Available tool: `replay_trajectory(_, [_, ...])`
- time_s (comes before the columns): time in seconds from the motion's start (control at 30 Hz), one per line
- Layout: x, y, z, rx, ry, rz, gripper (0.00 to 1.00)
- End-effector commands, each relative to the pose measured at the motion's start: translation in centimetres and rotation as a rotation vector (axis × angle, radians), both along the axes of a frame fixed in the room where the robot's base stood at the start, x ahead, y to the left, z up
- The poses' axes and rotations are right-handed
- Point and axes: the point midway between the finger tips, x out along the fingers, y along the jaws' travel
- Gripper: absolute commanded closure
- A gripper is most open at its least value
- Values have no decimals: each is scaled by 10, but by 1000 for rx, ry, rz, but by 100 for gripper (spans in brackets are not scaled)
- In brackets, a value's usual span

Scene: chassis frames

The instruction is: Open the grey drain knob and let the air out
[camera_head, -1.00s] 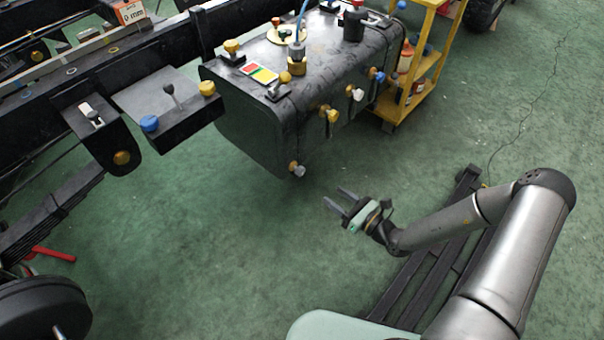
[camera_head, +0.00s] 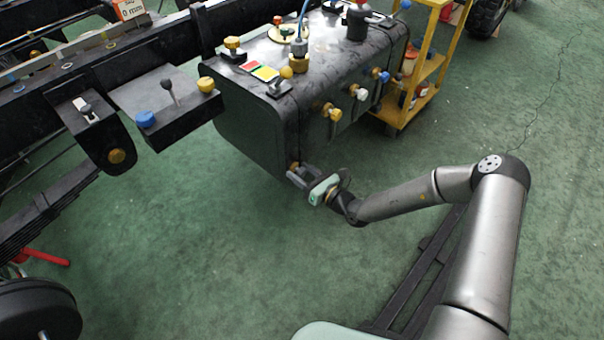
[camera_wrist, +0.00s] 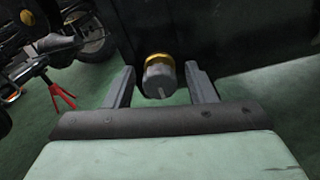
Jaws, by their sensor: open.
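The grey drain knob (camera_wrist: 160,80) sits on a brass fitting (camera_wrist: 158,59) low on the dark tank (camera_head: 262,140). In the wrist view the knob stands between the two fingers of my gripper (camera_wrist: 160,84), with a gap visible on each side. My gripper is open and does not visibly touch the knob. In the head view my gripper (camera_head: 298,178) is at the tank's lower front corner, and it hides most of the knob there. The brass fitting shows just above the fingers in the head view.
White (camera_head: 357,92), yellow (camera_head: 332,112) and blue (camera_head: 382,76) knobs stick out of the tank's side above my gripper. A yellow cart (camera_head: 408,105) stands behind the tank. The chassis rail with a bracket (camera_head: 165,110) is at left.

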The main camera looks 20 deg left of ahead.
Motion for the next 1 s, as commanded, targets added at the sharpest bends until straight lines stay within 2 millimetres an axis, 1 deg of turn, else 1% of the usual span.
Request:
replay_trajectory(0.1, [0, 0, 0, 0, 0, 0, 50])
replay_trajectory(0.13, [0, 0, 0, 0, 0, 0, 53])
replay_trajectory(0.17, [0, 0, 0, 0, 0, 0, 61])
replay_trajectory(0.2, [0, 0, 0, 0, 0, 0, 72])
replay_trajectory(0.27, [0, 0, 0, 0, 0, 0, 89])
replay_trajectory(0.3, [0, 0, 0, 0, 0, 0, 95])
replay_trajectory(0.67, [-1, 0, 2, -19, -37, 1, 94])
replay_trajectory(0.87, [-1, 0, 3, -69, -136, 2, 94])
replay_trajectory(1.0, [-1, 0, 4, -120, -242, 3, 95])
